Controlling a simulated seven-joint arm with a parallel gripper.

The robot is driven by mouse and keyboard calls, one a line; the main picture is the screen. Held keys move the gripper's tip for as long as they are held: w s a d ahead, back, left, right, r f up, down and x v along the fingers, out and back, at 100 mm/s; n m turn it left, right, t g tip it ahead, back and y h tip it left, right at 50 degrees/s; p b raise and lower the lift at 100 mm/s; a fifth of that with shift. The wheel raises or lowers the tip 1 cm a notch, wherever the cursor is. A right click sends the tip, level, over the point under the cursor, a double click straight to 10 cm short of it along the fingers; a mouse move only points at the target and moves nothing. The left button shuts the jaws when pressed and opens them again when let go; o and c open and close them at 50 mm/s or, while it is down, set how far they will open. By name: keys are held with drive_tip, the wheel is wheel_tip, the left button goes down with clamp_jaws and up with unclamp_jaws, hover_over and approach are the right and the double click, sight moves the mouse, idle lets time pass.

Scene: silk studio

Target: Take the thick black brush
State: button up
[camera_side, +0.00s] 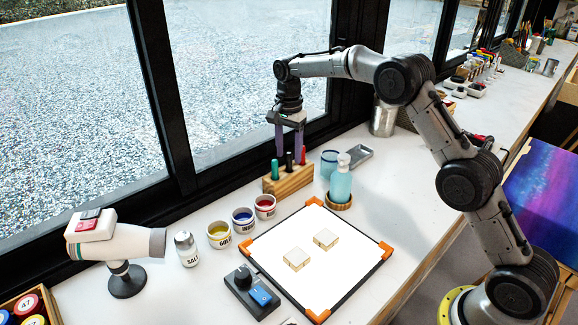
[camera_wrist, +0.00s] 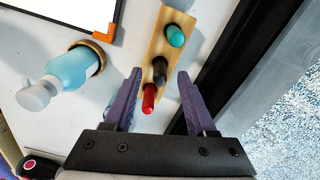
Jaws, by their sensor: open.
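The black brush (camera_side: 289,162) stands upright in a wooden block holder (camera_side: 288,181), between a green brush (camera_side: 275,170) and a red brush (camera_side: 303,155). In the wrist view the black brush (camera_wrist: 160,70) shows end-on, between the teal-green one (camera_wrist: 175,36) and the red one (camera_wrist: 149,95). My gripper (camera_side: 290,155) points down over the holder, its purple fingers spread. In the wrist view my gripper (camera_wrist: 158,75) is open, with the black and red brush tops seen between its fingers. Whether a finger touches a brush I cannot tell.
A blue bottle (camera_side: 341,182) stands on a round wooden coaster just right of the holder. A teal cup (camera_side: 330,161) and a grey tray (camera_side: 357,155) are behind it. Paint jars (camera_side: 243,217) stand in front. The dark window frame (camera_side: 235,150) is close behind.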

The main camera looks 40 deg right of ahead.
wheel_tip(320, 180, down, 2)
clamp_jaws()
idle(0.4)
